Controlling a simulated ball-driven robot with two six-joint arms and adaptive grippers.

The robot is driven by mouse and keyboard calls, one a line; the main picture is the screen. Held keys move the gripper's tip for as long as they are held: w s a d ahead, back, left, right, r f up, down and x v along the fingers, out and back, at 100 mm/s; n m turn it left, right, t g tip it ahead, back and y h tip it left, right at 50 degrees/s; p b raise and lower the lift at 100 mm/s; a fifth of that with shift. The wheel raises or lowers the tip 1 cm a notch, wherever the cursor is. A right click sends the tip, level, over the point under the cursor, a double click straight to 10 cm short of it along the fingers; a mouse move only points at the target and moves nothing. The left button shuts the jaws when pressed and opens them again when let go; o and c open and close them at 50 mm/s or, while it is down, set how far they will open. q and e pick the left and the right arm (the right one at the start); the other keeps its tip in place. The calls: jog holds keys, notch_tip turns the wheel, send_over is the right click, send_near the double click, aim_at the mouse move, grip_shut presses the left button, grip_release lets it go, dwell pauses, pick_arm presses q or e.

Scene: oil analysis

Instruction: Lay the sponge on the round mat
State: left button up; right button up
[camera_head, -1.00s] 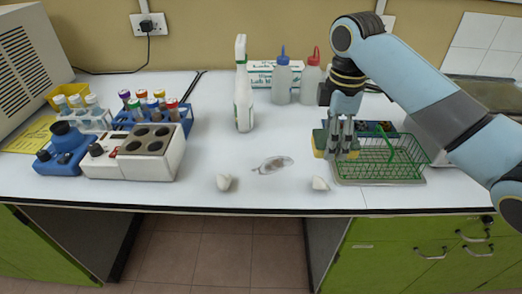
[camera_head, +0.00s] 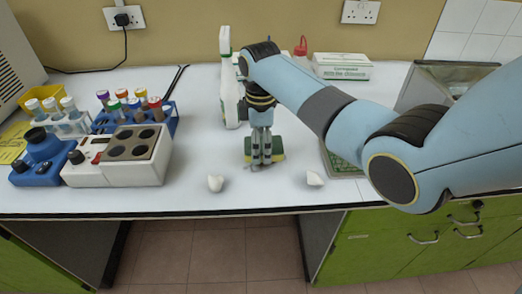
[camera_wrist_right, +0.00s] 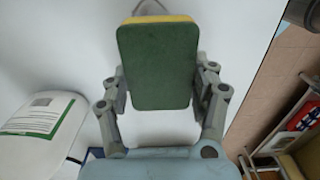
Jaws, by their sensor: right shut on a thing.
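The green and yellow sponge (camera_head: 277,149) is held between the fingers of my right gripper (camera_head: 262,163), in front of the spray bottle on the white bench. In the right wrist view the sponge's green face (camera_wrist_right: 158,65) fills the space between the fingers, with a yellow edge at its top. I cannot tell whether the sponge touches the bench. The round mat is not clearly visible. A faint grey oval seen earlier on the bench is now behind the gripper and sponge. My left gripper is not in view.
The white spray bottle (camera_head: 228,95) stands just behind the gripper. The wire basket (camera_head: 338,163) is mostly behind my arm. A heating block (camera_head: 120,160) and tube racks stand at left.

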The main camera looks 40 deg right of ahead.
notch_tip(320, 180, down, 2)
jog(key=shift+f, duration=0.3)
jog(key=o, duration=0.7)
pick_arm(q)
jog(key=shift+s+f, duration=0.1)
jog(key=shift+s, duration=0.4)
